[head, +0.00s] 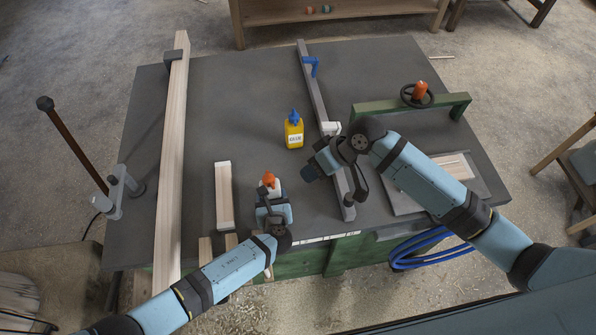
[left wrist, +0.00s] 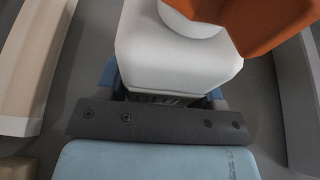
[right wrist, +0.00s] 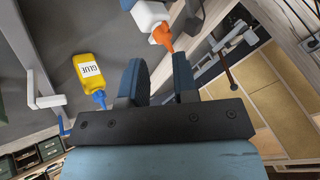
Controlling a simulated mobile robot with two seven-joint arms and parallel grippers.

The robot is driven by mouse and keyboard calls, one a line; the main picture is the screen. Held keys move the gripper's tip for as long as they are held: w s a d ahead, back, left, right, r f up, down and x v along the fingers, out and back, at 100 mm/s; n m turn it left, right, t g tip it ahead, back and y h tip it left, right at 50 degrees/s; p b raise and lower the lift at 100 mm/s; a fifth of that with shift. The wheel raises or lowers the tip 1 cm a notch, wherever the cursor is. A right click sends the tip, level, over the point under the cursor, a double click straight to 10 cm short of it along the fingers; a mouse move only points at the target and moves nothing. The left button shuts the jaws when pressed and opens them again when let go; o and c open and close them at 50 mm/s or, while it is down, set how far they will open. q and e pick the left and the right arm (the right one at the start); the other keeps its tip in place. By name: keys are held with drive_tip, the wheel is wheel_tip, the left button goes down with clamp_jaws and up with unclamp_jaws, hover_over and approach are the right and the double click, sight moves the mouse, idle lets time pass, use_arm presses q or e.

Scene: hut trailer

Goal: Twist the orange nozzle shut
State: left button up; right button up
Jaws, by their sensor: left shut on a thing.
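The orange nozzle (head: 269,178) tops a white bottle (head: 276,187) near the table's front edge. My left gripper (head: 272,206) is shut on the white bottle, which stands between its fingers. The left wrist view shows the white bottle (left wrist: 175,60) close up, with the orange nozzle (left wrist: 268,22) partly cut off by the frame. My right gripper (head: 318,166) is open and empty above the table, right of the bottle and apart from it. In the right wrist view the orange nozzle (right wrist: 162,37) shows beyond the parted fingers. Whether the nozzle is twisted shut cannot be told.
A yellow glue bottle (head: 294,132) with a blue tip stands behind my grippers. A bar clamp (head: 314,85) lies to its right. A short wood block (head: 223,192) lies left of the white bottle, with a long plank (head: 172,150) farther left. A green frame (head: 390,106) is at right.

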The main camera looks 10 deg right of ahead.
drive_tip(key=o, duration=0.5)
drive_tip(key=w+a+m+g+h, duration=0.1)
drive_tip(key=w+a, duration=0.1)
drive_tip(key=w+a+f+m+g+h, duration=0.1)
drive_tip(key=w+a, duration=0.1)
drive_tip(key=w+a+g+h, duration=0.1)
drive_tip(key=a, duration=0.1)
drive_tip(key=shift+w+f+m, duration=0.2)
drive_tip(key=shift+w+m, duration=0.2)
drive_tip(key=m+g+h, duration=0.3)
drive_tip(key=m+h, duration=0.1)
drive_tip(key=h, duration=0.1)
approach(268, 175)
drive_tip(key=x, duration=0.7)
drive_tip(key=w+x, duration=0.1)
drive_tip(key=x, duration=0.2)
drive_tip(key=shift+s+f, duration=0.1)
drive_tip(key=shift+f, duration=0.45)
drive_tip(key=c, duration=0.9)
